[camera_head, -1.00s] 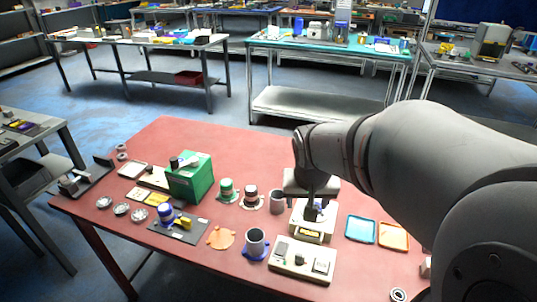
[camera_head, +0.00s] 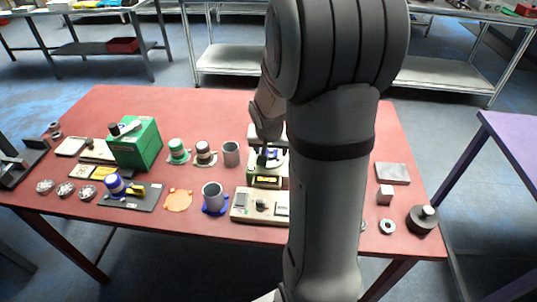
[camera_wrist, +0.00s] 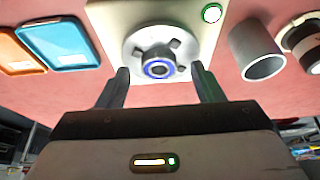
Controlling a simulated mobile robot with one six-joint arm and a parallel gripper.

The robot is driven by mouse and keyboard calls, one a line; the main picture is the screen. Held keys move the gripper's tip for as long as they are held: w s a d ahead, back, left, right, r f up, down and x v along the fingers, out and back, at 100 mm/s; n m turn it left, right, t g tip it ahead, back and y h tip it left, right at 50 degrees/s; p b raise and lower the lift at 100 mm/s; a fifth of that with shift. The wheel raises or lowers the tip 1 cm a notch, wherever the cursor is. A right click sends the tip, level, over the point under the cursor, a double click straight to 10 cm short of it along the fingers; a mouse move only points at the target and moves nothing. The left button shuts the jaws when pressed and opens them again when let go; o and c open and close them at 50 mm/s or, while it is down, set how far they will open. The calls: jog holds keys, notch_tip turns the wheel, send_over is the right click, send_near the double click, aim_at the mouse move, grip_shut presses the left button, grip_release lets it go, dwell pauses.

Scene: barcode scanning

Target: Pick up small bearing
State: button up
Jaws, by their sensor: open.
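In the wrist view a small dark ring with a blue edge (camera_wrist: 158,70) sits in the middle of a round grey holder (camera_wrist: 135,47); it looks like the small bearing. My gripper (camera_wrist: 160,67) is open, one finger on each side of the ring, with gaps on both sides. In the head view my gripper (camera_head: 264,158) is over the device, partly hidden by my arm. The height between fingertips and ring is hard to judge.
A grey cup (camera_head: 231,153) stands just left of the device, and a cream panel (camera_head: 260,206) lies in front. A blue tray (camera_wrist: 82,42) and an orange tray (camera_wrist: 20,50) lie nearby.

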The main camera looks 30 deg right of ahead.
jog(key=shift+f, duration=0.25)
jog(key=shift+c, duration=0.3)
